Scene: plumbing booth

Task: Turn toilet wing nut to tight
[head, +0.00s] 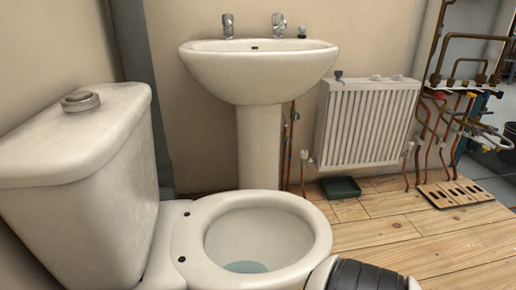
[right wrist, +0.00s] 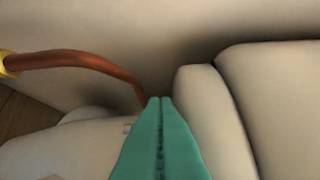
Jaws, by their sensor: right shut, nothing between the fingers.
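The white toilet has its cistern (head: 75,190) at the left of the head view and its open bowl (head: 262,240) at the bottom middle. I cannot make out the wing nut in either view. In the right wrist view my right gripper (right wrist: 160,101) has its green fingers shut together and empty. Its tips are close to pale rounded surfaces, with a copper pipe (right wrist: 80,61) to their left. I cannot tell whether the tips touch anything. In the head view part of my arm shows at the bottom right, but neither gripper does.
A pedestal basin (head: 258,75) stands behind the bowl. A white radiator (head: 365,122) is on the wall to its right, with a dark green tray (head: 340,188) on the floor below. Copper pipework (head: 470,60) is at the far right. The wooden floor (head: 400,235) is mostly clear.

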